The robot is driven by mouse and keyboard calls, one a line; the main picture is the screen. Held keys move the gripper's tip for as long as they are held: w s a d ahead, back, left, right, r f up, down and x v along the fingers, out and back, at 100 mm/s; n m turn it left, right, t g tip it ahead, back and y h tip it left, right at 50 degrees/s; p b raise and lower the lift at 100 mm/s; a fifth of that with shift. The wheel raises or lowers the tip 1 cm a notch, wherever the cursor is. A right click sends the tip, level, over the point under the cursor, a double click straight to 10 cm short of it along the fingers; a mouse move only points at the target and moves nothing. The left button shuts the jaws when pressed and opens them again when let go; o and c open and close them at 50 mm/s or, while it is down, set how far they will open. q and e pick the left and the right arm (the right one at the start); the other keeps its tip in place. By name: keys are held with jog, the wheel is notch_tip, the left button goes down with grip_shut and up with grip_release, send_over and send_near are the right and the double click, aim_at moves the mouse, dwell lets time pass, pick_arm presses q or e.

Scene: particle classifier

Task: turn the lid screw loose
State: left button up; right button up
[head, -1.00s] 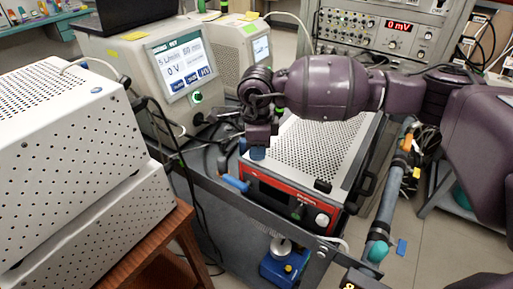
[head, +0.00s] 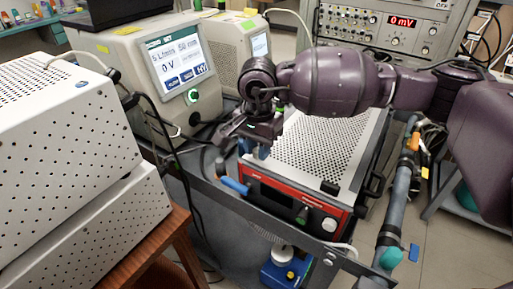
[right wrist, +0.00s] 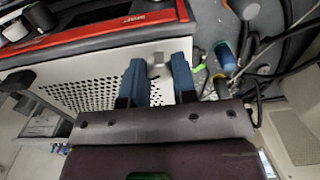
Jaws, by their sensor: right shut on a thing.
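The instrument with the red-edged front panel (head: 290,203) stands on the cart, with a white perforated lid (head: 325,150) on top. My right gripper (head: 254,151) points down at the lid's front left corner. In the right wrist view its two blue fingers (right wrist: 158,72) reach that corner and stand a little apart. A small grey piece, which I take to be the lid screw (right wrist: 155,66), shows between the fingertips, and the gripper is shut on it. In the head view the screw is hidden by the gripper. My left gripper is not in view.
A blue-handled part (head: 235,186) sticks out beside the instrument's front left corner. Cables hang left of it, next to the beige unit with a screen (head: 178,60). A white perforated box (head: 70,130) stands at the left. A rack (head: 385,30) stands behind my right arm.

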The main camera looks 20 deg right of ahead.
jog(key=n+b, duration=0.1)
jog(key=n, duration=0.2)
jog(key=shift+f+n, duration=0.15)
jog(key=shift+n, duration=0.15)
jog(key=n+b, duration=0.1)
jog(key=n, duration=0.1)
jog(key=shift+n+b, duration=0.3)
jog(key=shift+n, duration=0.1)
jog(key=n+b, duration=0.1)
jog(key=n, duration=0.1)
jog(key=shift+n, duration=0.3)
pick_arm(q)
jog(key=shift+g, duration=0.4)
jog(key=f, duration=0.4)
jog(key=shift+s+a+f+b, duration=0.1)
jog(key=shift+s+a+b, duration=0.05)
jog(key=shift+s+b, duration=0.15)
pick_arm(e)
jog(key=shift+n, duration=0.5)
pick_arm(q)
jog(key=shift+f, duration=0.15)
pick_arm(e)
jog(key=shift+r, duration=0.2)
jog(key=o, duration=0.9)
jog(key=shift+o, duration=0.2)
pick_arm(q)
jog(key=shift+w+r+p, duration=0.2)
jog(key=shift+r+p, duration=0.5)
pick_arm(e)
notch_tip(320, 180, up, 11)
